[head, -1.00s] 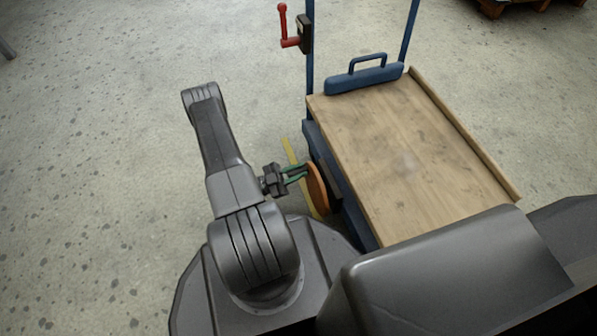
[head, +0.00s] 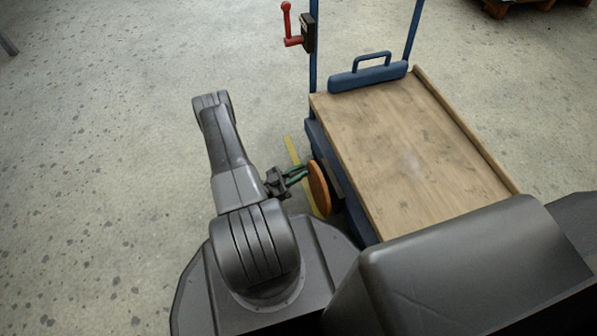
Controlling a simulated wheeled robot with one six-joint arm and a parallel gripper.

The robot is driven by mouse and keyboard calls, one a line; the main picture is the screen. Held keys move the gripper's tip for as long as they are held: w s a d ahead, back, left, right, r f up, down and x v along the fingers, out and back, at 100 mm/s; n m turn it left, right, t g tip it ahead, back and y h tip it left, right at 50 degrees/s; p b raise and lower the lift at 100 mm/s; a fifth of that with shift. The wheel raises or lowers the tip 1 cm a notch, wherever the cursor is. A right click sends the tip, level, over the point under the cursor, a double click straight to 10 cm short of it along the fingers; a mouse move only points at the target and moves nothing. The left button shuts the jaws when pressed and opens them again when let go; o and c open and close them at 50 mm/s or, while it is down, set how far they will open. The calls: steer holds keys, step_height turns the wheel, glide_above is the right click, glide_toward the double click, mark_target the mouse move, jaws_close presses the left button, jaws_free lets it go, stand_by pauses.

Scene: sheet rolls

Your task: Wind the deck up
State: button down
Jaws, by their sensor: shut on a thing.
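The wooden deck (head: 420,160) of the blue-framed cart lies at the right, bare on top. An orange disc like a handwheel (head: 319,188) stands edge-on at the cart's left side, below deck level. My gripper (head: 300,171), with green fingers, reaches it from the left and is shut at its near upper edge; the exact grip point is too small to make out. A red crank handle (head: 288,22) sits on a black box (head: 308,33) on the cart's left post, well away from my gripper.
A blue bar with a handle (head: 367,76) stands at the deck's far end. A raised wooden lip runs along its right edge. A pallet (head: 520,5) is at the top right. The floor to the left is clear.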

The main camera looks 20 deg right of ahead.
steer(key=shift+w, duration=0.2)
steer(key=c, duration=1.3)
jaws_free()
steer(key=shift+s, duration=0.1)
steer(key=v, duration=1.2)
steer(key=shift+c, duration=0.3)
